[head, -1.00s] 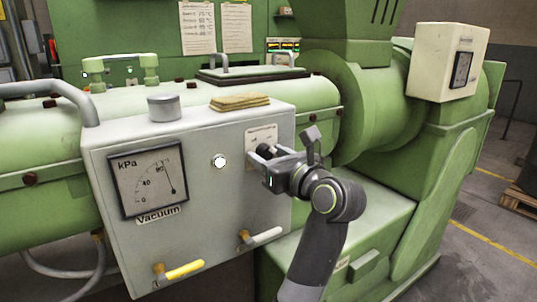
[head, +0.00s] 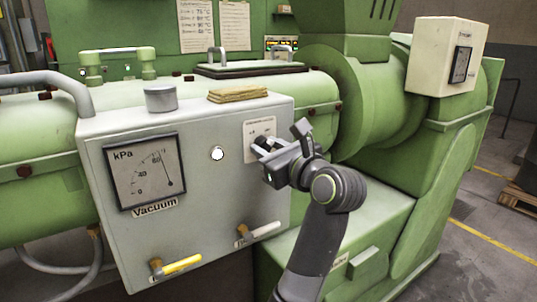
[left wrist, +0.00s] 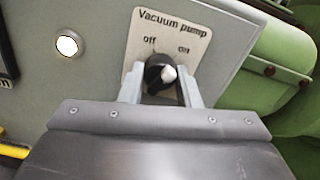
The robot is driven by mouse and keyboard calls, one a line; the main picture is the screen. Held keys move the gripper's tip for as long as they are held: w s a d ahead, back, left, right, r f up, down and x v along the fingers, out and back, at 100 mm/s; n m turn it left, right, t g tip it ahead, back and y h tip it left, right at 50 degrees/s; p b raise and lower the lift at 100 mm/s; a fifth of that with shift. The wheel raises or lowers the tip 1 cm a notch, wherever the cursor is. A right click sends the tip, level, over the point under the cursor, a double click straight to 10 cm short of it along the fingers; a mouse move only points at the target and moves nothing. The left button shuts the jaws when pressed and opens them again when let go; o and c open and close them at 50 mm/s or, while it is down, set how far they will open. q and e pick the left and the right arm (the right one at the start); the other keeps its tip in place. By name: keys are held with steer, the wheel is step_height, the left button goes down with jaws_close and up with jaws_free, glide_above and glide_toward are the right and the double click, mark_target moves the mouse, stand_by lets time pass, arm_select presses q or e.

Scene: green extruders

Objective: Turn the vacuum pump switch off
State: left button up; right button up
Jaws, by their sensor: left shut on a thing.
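The vacuum pump switch (left wrist: 158,76) is a black rotary knob with a white mark, on a plate (left wrist: 166,40) reading "Vacuum pump", with "Off" at left and "On" at right. The white mark sits right of the knob's middle, on the "On" side. My left gripper (head: 262,147) is shut on the knob, with one finger on each side in the left wrist view (left wrist: 158,90). In the head view the gripper mostly hides the knob. A round white lamp (head: 217,153) left of the plate is lit. My right gripper is not in view.
The grey box (head: 200,205) carries a kPa vacuum gauge (head: 146,172), a yellow-handled valve (head: 180,265) and a white-handled valve (head: 260,231). A grey cylinder (head: 160,99) and a folded cloth (head: 238,94) lie on top. Green machinery (head: 370,100) stands at right.

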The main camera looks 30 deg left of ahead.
arm_select(q)
steer(key=n+b, duration=0.3)
steer(key=n, duration=0.1)
steer(key=shift+f+n, duration=0.15)
steer(key=shift+n, duration=0.15)
steer(key=shift+n+b, duration=0.5)
steer(key=shift+b, duration=0.1)
steer(key=shift+n+b, duration=0.35)
steer(key=shift+n, duration=0.05)
steer(key=n+b, duration=0.2)
steer(key=n, duration=0.1)
steer(key=shift+n+b, duration=0.55)
steer(key=shift+n, duration=0.55)
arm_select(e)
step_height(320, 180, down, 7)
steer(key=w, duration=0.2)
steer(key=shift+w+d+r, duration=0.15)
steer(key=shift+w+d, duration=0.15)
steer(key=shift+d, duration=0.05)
arm_select(q)
steer(key=shift+r, duration=0.2)
steer(key=o, duration=1)
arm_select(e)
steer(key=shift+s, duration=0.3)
